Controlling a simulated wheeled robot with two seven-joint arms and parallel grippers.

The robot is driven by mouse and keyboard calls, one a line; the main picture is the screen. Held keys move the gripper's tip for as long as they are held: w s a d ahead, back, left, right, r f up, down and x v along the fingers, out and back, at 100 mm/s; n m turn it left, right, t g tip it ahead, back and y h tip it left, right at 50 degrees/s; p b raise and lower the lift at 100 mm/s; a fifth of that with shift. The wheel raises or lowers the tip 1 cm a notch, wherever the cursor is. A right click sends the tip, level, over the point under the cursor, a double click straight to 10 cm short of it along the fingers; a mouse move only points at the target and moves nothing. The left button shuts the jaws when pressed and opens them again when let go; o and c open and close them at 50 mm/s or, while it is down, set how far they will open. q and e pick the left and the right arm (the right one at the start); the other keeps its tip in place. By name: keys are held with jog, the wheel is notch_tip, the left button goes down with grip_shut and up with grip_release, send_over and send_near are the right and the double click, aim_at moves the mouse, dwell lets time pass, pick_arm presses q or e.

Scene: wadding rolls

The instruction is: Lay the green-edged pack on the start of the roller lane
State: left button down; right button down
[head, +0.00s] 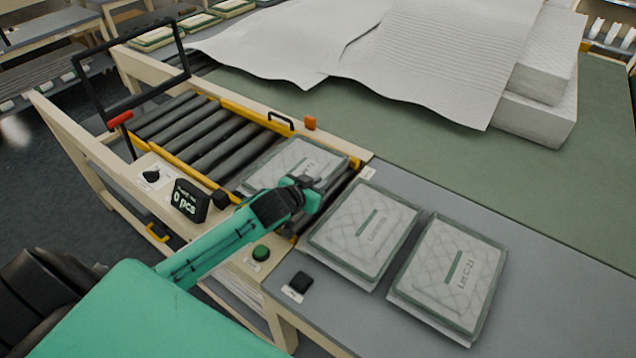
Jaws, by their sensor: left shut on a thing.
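My left gripper (306,190), on a green arm from the left, is shut on a quilted pack (291,158) with a green-grey edge. This pack lies over the near right end of the roller lane (207,133), against the grey table's edge. Whether it rests fully on the rollers or is held just above them I cannot tell. The gripper and wrist cover its near corner. Two similar packs, one nearer (364,232) and one further right (451,273), lie flat on the grey table. My right gripper is not in view.
A counter display (189,200) reading 0 pcs, a black knob (151,176) and a green button (261,252) sit on the lane's near rail. A black frame (131,82) stands over the lane's far end. White wadding sheets (400,55) cover the green table behind.

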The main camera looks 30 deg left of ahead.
pick_arm(q)
jog(key=shift+f, duration=0.15)
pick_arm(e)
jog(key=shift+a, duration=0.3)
pick_arm(q)
jog(key=shift+f, duration=0.35)
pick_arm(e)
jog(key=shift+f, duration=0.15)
pick_arm(q)
jog(key=shift+f, duration=0.1)
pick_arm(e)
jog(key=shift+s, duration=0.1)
pick_arm(q)
jog(key=c, duration=1.6)
grip_release()
jog(key=shift+s, duration=0.1)
jog(key=shift+o, duration=0.5)
jog(key=shift+f, duration=0.1)
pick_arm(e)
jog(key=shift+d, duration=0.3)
